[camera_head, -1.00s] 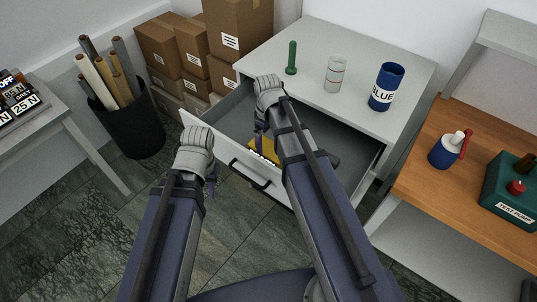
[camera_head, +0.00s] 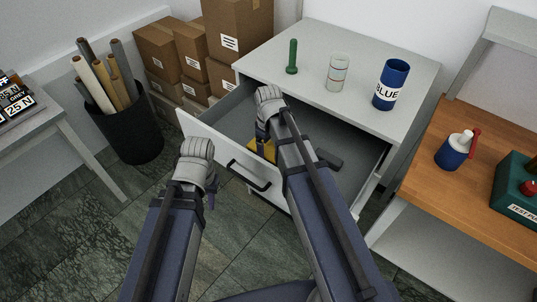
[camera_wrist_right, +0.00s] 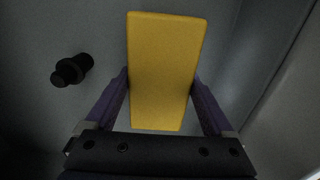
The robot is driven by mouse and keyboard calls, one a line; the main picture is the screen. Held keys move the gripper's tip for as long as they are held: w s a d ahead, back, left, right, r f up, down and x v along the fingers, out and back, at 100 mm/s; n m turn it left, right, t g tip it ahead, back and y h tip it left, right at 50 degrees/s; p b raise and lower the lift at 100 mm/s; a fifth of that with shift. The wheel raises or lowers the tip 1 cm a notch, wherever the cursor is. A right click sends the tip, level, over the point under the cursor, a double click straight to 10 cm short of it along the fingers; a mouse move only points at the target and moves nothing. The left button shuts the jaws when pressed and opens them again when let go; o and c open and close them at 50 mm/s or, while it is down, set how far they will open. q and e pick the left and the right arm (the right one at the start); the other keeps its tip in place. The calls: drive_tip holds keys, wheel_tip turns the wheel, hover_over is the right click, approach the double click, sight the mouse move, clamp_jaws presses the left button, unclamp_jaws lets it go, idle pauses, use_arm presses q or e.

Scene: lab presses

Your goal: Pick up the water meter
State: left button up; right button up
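A yellow block-like object (camera_wrist_right: 165,75), the likeliest water meter, is in the open drawer (camera_head: 220,143). In the head view it shows only partly (camera_head: 264,151), beside my right arm. My right gripper (camera_wrist_right: 161,80) reaches into the drawer. Its two fingers flank the yellow object's long sides, very near or touching them; whether they are closed on it I cannot tell. My left gripper (camera_head: 209,192) is outside the drawer, left of its front, and looks empty; its fingers are mostly hidden by the wrist.
A small black part (camera_wrist_right: 72,69) lies on the drawer floor. On the cabinet (camera_head: 320,40) stand a green tool (camera_head: 292,57), a clear beaker (camera_head: 338,73) and a blue container (camera_head: 391,85). A wooden bench (camera_head: 430,190) stands right. A black bin (camera_head: 130,135) and boxes (camera_head: 185,50) stand left.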

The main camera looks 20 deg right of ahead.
sight(269, 148)
drive_tip(key=c, duration=1.1)
wheel_tip(269, 148, up, 10)
drive_tip(key=p, duration=1)
